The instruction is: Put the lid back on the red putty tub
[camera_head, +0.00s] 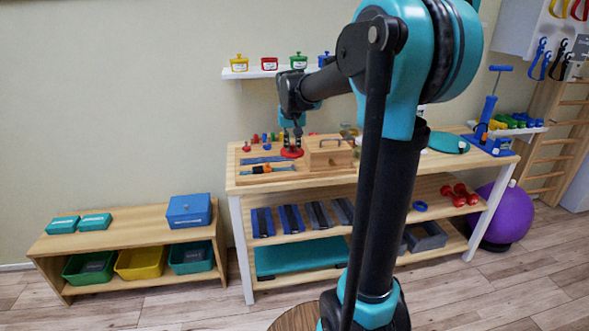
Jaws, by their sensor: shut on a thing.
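The red putty tub (269,63) stands on the small wall shelf between the yellow tub and the green tub. It looks lower than they do, with no knobbed lid visible on top. My gripper (292,144) points down over the back left part of the wooden table, well below the shelf. It is shut on the red lid (291,153), a flat round piece under the fingertips. I cannot tell whether the lid touches the table or is just above it.
The yellow tub (239,63), green tub (298,61) and blue tub (324,59) flank the red one on the wall shelf (256,73). A wooden box (328,155) stands just right of the lid. Small coloured pegs (264,139) are at its left.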

